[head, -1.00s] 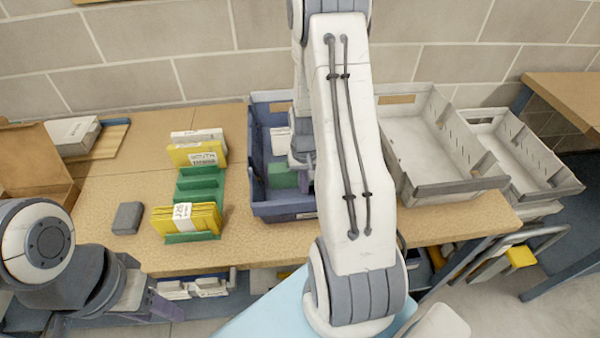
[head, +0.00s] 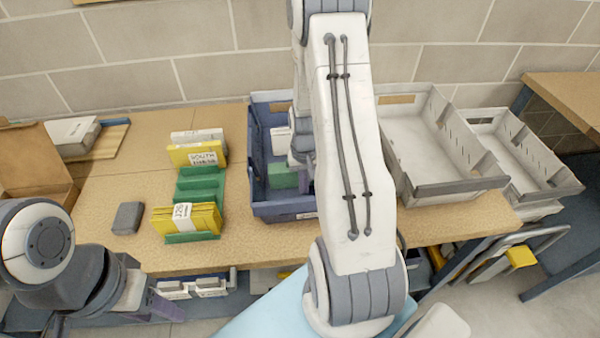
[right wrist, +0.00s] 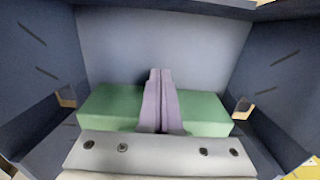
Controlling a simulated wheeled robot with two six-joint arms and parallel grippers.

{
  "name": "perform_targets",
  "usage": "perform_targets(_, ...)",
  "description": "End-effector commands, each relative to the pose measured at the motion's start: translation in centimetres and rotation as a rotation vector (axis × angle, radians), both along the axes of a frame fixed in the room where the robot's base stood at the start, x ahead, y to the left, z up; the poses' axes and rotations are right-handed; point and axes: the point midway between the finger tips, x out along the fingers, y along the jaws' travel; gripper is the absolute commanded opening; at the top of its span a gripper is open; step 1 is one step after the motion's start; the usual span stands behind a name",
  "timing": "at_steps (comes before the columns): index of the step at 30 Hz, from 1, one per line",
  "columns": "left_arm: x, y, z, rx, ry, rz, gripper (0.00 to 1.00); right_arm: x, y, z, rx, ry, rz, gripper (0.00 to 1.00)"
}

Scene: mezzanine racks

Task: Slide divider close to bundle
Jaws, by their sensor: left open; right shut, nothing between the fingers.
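A green block (head: 283,175), which looks like the divider, is inside the blue bin (head: 284,209), partly hidden by my right arm. A yellow banded bundle (head: 203,219) lies at the near end of a green rack (head: 199,189). My left gripper (head: 162,306) is open at the lower left, only partly visible.
A yellow and white stack (head: 197,149) lies at the rack's far end. A dark grey block (head: 127,217) is left of the rack. Grey trays (head: 447,187) stand right of my arm. A cardboard box (head: 38,160) is at the left. The bin's walls (right wrist: 45,60) are close around my right gripper.

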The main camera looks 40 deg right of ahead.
Motion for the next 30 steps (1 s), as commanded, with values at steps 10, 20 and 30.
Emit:
perform_targets(10, 0.0, 0.0, 0.3, 0.000, 0.000, 0.000, 0.50, 1.3, -0.8, 0.0, -0.001, -0.001, 0.000, 0.00)
perform_targets(20, 0.0, 0.0, 0.5, 0.000, 0.000, 0.000, 0.50, 2.7, -1.7, 0.0, -0.001, -0.001, 0.000, 0.00)
perform_targets(30, 0.0, 0.0, 0.7, 0.000, 0.000, 0.000, 0.50, 4.2, -2.6, 0.0, -0.001, -0.001, 0.000, 0.00)
